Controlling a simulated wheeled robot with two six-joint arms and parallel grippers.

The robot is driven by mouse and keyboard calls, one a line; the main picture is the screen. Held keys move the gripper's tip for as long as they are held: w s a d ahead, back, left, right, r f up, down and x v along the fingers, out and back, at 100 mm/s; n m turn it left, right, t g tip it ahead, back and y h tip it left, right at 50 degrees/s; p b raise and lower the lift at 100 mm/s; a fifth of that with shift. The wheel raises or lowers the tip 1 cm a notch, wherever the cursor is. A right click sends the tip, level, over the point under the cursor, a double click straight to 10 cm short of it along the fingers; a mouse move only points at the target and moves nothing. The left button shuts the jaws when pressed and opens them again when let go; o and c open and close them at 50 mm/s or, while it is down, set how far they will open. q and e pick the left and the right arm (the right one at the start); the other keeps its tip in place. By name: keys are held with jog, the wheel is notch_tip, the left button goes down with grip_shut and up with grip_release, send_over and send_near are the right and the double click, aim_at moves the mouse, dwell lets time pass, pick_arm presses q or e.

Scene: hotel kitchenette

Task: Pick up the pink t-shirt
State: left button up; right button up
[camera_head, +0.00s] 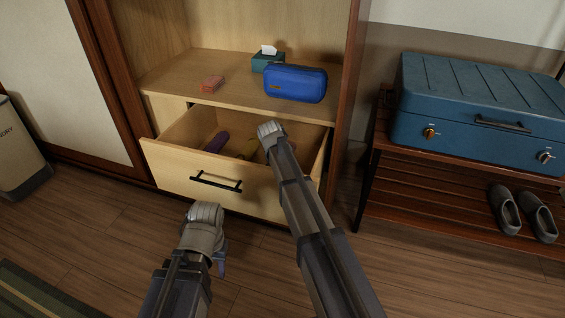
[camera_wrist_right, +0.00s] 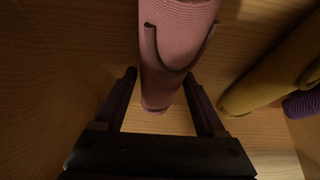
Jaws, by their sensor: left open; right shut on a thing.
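The pink t-shirt (camera_wrist_right: 180,35) is rolled up and lies in the open drawer (camera_head: 190,180). In the right wrist view it runs between the two fingers of my right gripper (camera_wrist_right: 160,78), which is shut on it. A dark curved band or edge shows on the roll. In the head view my right arm reaches down into the drawer and hides its gripper and most of the shirt. My left gripper (camera_head: 220,264) is open and empty, pointing down in front of the drawer, apart from it.
A mustard roll (camera_wrist_right: 275,70) and a purple roll (camera_head: 216,142) lie left of the shirt in the head view.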

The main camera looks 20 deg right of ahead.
jog(key=shift+c, duration=0.4)
jog(key=shift+r, duration=0.1)
notch_tip(320, 180, up, 10)
jog(key=p, duration=1)
jog(key=shift+a, duration=0.15)
